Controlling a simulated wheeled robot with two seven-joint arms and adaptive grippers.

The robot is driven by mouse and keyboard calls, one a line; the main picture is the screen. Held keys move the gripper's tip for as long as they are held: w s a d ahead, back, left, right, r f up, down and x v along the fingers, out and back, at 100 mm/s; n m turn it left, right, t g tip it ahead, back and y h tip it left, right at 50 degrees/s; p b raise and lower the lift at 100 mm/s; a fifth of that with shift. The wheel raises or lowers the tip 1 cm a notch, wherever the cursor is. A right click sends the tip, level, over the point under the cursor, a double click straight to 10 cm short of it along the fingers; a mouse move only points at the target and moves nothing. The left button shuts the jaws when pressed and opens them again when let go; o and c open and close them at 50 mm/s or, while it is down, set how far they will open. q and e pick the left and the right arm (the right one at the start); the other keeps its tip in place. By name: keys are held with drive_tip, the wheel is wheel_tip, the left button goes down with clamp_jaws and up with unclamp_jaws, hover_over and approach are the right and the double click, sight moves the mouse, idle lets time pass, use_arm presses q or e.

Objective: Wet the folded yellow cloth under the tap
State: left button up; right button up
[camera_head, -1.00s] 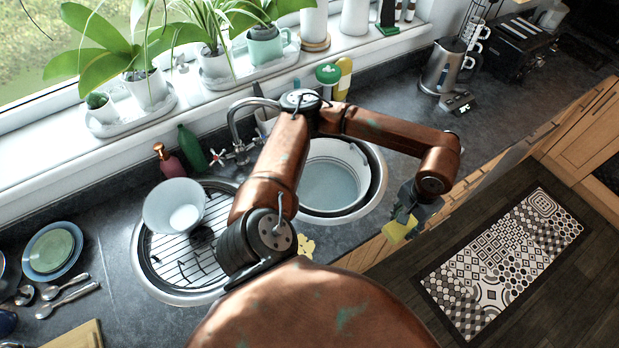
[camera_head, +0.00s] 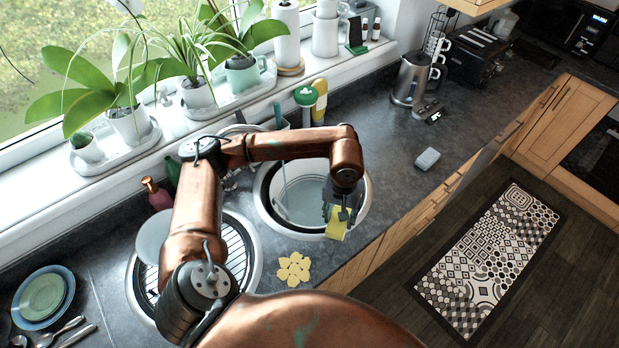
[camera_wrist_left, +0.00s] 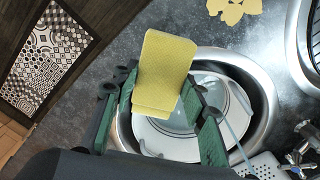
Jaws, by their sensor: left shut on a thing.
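The folded yellow cloth (camera_head: 337,223) is held in my left gripper (camera_head: 340,208) above the front right rim of the right round sink (camera_head: 263,208). In the left wrist view the cloth (camera_wrist_left: 165,72) sits between the green fingers of the gripper (camera_wrist_left: 165,115), which are shut on it. A white basin (camera_head: 290,180) stands inside that sink, with what looks like water in it. The tap (camera_head: 240,130) behind the sinks is mostly hidden by my arm. In the left wrist view part of the tap fittings (camera_wrist_left: 300,157) shows at lower right. My right gripper is not in view.
A yellow flower-shaped mat (camera_head: 293,268) lies on the counter in front. The left sink (camera_head: 256,262) has a rack and a pale bowl (camera_head: 153,235). Open counter lies to the right, around a pale sponge-like block (camera_head: 427,159).

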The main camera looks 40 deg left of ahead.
use_arm(q)
drive_tip(key=w+a+r+n+p, duration=0.45)
drive_tip(key=n+p, duration=0.25)
drive_tip(key=n, duration=0.4)
drive_tip(key=w+a+f+n, duration=0.2)
drive_tip(key=a+n, duration=0.3)
drive_tip(key=a, duration=0.4)
drive_tip(key=w+a+f+n, duration=0.2)
drive_tip(key=a+n, duration=0.3)
drive_tip(key=a, duration=0.5)
drive_tip(key=shift+w, duration=0.4)
drive_tip(key=s+d+p, duration=0.1)
drive_tip(key=d, duration=0.6)
drive_tip(key=shift+s+d, duration=0.35)
drive_tip(key=shift+d, duration=0.05)
idle(1.1)
